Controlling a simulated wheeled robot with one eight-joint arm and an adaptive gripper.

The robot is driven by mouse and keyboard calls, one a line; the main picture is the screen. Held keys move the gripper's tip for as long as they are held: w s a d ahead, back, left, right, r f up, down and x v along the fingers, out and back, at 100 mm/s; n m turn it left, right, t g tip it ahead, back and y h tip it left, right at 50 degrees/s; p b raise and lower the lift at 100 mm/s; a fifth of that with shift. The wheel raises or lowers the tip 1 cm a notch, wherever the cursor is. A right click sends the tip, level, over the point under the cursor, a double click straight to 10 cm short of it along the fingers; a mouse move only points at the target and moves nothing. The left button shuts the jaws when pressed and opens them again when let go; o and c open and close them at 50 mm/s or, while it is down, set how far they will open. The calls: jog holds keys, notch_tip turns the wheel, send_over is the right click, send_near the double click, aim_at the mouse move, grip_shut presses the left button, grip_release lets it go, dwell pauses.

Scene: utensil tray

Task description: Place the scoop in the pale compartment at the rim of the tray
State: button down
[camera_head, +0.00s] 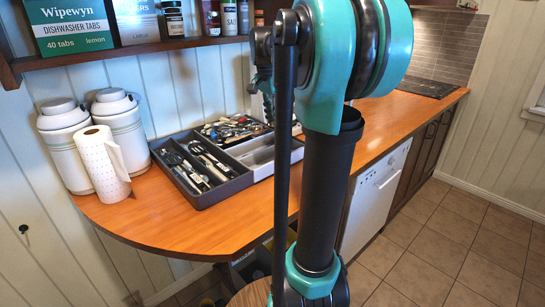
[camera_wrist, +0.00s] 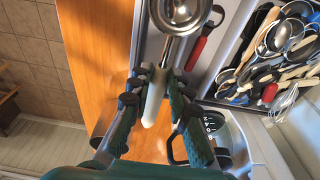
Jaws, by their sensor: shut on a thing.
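The scoop (camera_wrist: 181,12) shows in the wrist view with a shiny round metal bowl and a pale handle. My gripper (camera_wrist: 157,82) is shut on its handle, with the bowl pointing to the top of the picture, over or close above the tray. The dark grey tray (camera_head: 222,196) stands on the wooden counter in the head view. Its pale compartment (camera_head: 258,152) is at the right front, partly behind my arm. In the wrist view a red-handled utensil (camera_wrist: 197,52) lies beside the scoop. In the head view my arm hides the gripper and scoop.
The tray's other compartments hold black-handled cutlery (camera_head: 193,163) and a heap of mixed utensils (camera_wrist: 280,50). A paper roll (camera_head: 104,165) and two white canisters (camera_head: 66,140) stand left. A loaded shelf (camera_head: 150,45) hangs above. The counter front is clear.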

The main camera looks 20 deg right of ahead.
aim_at(269, 123)
notch_tip(269, 123, down, 15)
jog(key=shift+r, duration=0.2)
jog(key=shift+f, duration=0.1)
jog(key=c, duration=1.8)
grip_release()
jog(key=shift+o, duration=0.5)
jog(key=r, duration=0.4)
jog(key=a+r, duration=0.1)
jog(key=r, duration=0.7)
jog(key=shift+s+a, duration=0.35)
jog(key=shift+s, duration=0.05)
